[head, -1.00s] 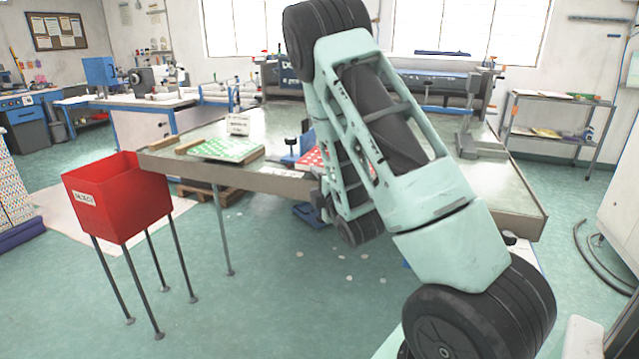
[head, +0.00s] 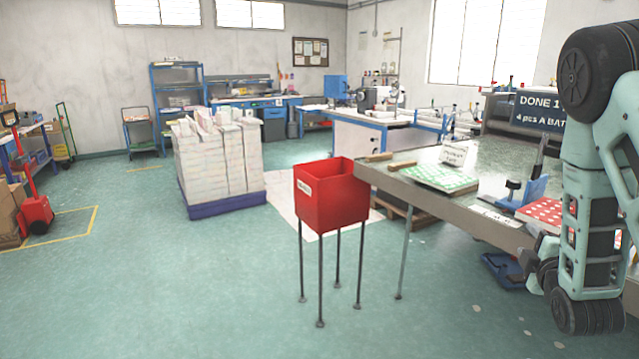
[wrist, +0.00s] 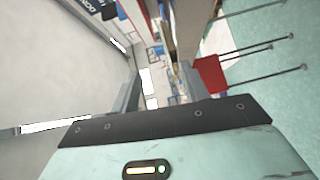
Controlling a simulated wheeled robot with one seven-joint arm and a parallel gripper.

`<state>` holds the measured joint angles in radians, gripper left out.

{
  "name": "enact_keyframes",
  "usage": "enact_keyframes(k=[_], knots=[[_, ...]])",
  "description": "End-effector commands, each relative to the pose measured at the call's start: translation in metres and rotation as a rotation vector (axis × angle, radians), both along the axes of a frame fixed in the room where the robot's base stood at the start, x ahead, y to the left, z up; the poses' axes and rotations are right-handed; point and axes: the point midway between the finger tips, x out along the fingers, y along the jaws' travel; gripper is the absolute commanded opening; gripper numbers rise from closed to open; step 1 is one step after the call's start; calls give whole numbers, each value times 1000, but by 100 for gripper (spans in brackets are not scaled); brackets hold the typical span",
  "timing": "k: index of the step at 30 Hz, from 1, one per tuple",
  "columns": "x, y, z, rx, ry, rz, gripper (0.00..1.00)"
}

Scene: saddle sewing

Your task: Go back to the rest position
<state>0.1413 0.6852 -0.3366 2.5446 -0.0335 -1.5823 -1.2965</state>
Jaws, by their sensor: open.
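My gripper (wrist: 160,82) shows in the wrist view with its two fingers apart and nothing between them. Distant room parts show in the gap. In the head view my arm fills the right edge, folded, and my gripper cannot be clearly made out there. The worktable (head: 405,190) stands beside my arm, with a green-and-white sheet (head: 440,178) and a red piece with white dots (head: 543,211) on top. My gripper is not seen touching anything.
A red bin (head: 330,205) on thin legs stands left of the table; it also shows in the wrist view (wrist: 208,75). A stacked pallet (head: 225,205) stands further back. A red pallet jack (head: 37,212) is at far left. The floor at front left is clear.

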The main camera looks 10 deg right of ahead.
Motion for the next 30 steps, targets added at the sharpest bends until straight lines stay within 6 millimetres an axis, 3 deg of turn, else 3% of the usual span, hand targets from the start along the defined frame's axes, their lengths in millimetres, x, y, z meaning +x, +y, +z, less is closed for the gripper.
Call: enact_keyframes(k=[5, 7, 11, 14, 17, 21, 25, 30], knots=[[23, 72, -10, 322, 112, 65, 45], [25, 110, -16, 468, 186, 87, 45], [14, 183, -22, 701, 354, 109, 45], [-8, 238, -23, 845, 502, 105, 45], [-42, 288, -21, 952, 662, 79, 45], [-106, 345, -12, 1030, 891, 3, 45], [-174, 375, 0, 1027, 1075, -108, 45], [-242, 384, 14, 965, 1215, -250, 45]])
